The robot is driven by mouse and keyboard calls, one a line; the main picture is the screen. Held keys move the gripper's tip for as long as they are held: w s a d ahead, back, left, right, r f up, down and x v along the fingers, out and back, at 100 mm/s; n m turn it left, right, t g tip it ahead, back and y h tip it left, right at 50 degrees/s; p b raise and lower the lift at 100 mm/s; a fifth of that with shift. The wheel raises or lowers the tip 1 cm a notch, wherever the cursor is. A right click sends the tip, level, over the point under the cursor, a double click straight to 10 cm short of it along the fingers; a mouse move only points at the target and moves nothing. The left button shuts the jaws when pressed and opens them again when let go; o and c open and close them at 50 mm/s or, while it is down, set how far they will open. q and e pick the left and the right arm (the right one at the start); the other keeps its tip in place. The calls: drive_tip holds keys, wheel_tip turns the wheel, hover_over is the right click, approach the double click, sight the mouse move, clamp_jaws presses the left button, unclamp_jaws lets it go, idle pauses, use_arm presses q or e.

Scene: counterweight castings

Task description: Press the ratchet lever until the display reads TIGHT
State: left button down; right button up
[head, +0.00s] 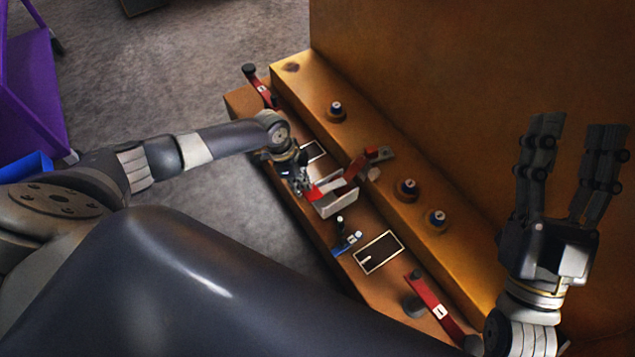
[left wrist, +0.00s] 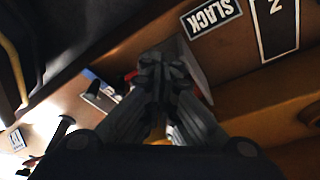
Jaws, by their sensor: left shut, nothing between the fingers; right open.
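The display (left wrist: 212,14) reads SLACK, upside down in that view. My right gripper (head: 565,185) is open and empty, raised at the right.
Red bars stand at the bench's far end (head: 260,88) and near end (head: 435,305). Dark knobs (head: 337,110) sit along the raised ledge. A small blue-based switch (head: 346,242) and a framed panel (head: 378,252) lie nearer me. A plate marked 2 (left wrist: 278,25) adjoins the display. A purple cart (head: 30,85) stands left.

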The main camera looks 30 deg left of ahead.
use_arm(q)
drive_tip(key=v, duration=1.2)
drive_tip(key=shift+s, duration=0.1)
idle(0.4)
